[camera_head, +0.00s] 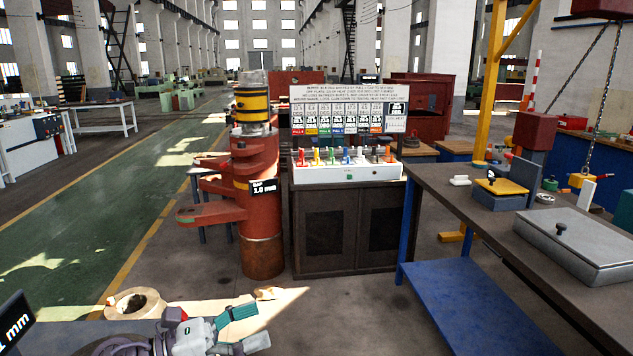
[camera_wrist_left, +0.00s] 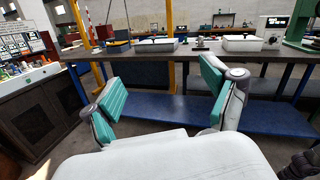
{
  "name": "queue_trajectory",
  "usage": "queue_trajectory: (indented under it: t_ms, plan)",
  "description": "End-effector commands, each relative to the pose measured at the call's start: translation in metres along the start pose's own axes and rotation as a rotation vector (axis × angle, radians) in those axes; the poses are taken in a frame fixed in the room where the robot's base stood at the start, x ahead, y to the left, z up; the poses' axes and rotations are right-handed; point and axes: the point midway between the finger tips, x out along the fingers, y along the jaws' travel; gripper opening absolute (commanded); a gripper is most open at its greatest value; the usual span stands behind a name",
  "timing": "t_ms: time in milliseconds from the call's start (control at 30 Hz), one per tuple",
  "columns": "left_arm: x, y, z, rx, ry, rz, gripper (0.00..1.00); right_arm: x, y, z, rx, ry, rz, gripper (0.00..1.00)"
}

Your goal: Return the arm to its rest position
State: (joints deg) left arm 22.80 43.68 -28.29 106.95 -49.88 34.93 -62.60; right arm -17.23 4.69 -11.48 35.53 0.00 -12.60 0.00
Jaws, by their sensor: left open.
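My left gripper (camera_head: 247,328) shows at the bottom of the head view, low in front of the red machine column. Its jaws, with teal pads, are spread apart. In the left wrist view the left gripper (camera_wrist_left: 165,95) is open with nothing between its fingers, and it faces a workbench.
A red bending machine (camera_head: 262,200) with a gap display stands at centre. Beside it is a dark cabinet (camera_head: 325,235) carrying a white lever panel (camera_head: 350,172). A workbench (camera_head: 450,200) with a blue lower shelf is at right. A ring-shaped part (camera_head: 148,303) lies lower left. The green floor is open.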

Motion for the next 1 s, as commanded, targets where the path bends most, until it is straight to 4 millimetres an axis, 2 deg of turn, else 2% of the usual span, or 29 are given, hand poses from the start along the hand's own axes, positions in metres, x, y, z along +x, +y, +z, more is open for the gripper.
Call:
queue_trajectory:
  t_ms: [67,133,200,267,367,400,467,500,600,700,800,833,1000]
  plan:
    - [0.005,0.002,0.009,-0.265,-0.197,0.116,0.86,0.0,0.0,0.0,0.0,-0.001,0.0,0.4]
    - [-0.003,0.013,0.012,-0.515,-0.364,0.23,0.86,0.0,0.0,0.0,0.0,-0.001,0.0,0.4]
    - [-0.019,0.027,0.005,-0.77,-0.522,0.347,0.86,0.0,0.0,0.0,0.0,-0.001,0.0,0.4]
    - [-0.037,0.037,-0.009,-0.984,-0.65,0.448,0.86,0.0,0.0,0.0,0.0,-0.001,0.0,0.4]
    - [-0.074,0.046,-0.051,-1.342,-0.856,0.634,0.86,0.0,0.0,0.0,0.0,-0.001,0.0,0.4]
    - [-0.09,0.045,-0.072,-1.485,-0.939,0.715,0.86,0.0,0.0,0.0,0.0,-0.001,0.0,0.4]
    - [-0.115,0.036,-0.109,-1.699,-1.065,0.849,0.86,0.0,0.0,0.0,0.0,-0.001,0.0,0.4]
    - [-0.13,0.027,-0.133,-1.824,-1.141,0.937,0.86,0.0,0.0,0.0,0.0,-0.001,0.0,0.4]
    - [-0.159,-0.003,-0.181,-2.059,-1.293,1.135,0.86,0.0,0.0,0.0,0.0,-0.001,0.0,0.4]
    - [-0.178,-0.034,-0.214,-2.211,-1.401,1.296,0.86,0.0,0.0,0.0,0.0,-0.001,0.0,0.4]
    - [-0.191,-0.061,-0.237,-2.311,-1.481,1.431,0.86,0.0,0.0,0.0,0.0,-0.001,0.0,0.4]
    - [-0.194,-0.07,-0.243,2.335,1.501,-1.468,0.86,0.0,0.0,0.0,0.0,-0.001,0.0,0.4]
    - [-0.209,-0.114,-0.267,2.116,1.389,-1.446,0.86,0.0,-0.001,0.0,0.001,0.0,-0.001,0.4]
